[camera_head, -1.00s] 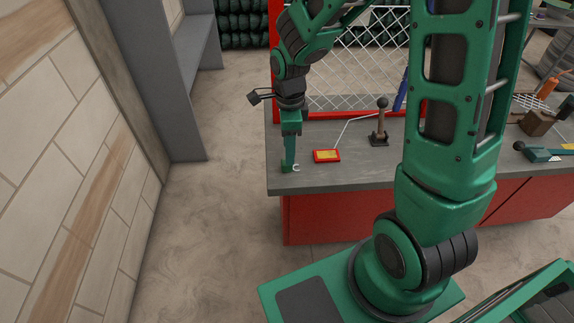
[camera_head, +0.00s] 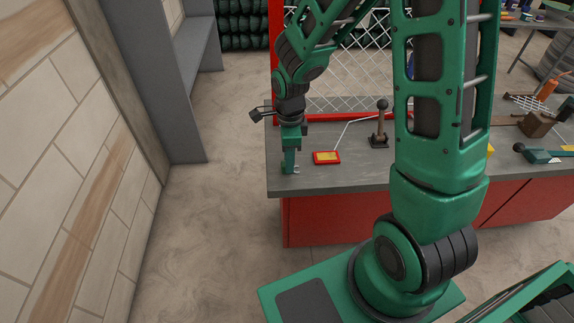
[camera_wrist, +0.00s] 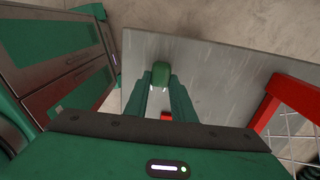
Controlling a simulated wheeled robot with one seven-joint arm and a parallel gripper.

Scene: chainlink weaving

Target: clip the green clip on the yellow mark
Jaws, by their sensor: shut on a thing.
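My gripper (camera_head: 290,168) points down at the left end of the grey workbench, with its tips close to the benchtop. In the wrist view, its two fingers (camera_wrist: 161,85) are shut on a small green clip (camera_wrist: 161,72) with whitish ends. I cannot tell whether the clip touches the bench. A small red-edged plate with a yellow face (camera_head: 326,157) lies on the bench just right of my gripper. I cannot tell whether this is the yellow mark.
A red frame (camera_head: 340,118) with wire mesh (camera_head: 343,80) stands at the bench's back. A black-knobbed lever (camera_head: 380,125) stands right of the plate. The grey benchtop (camera_head: 345,180) is clear along its front. A brown block (camera_head: 536,124) and tools lie far right.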

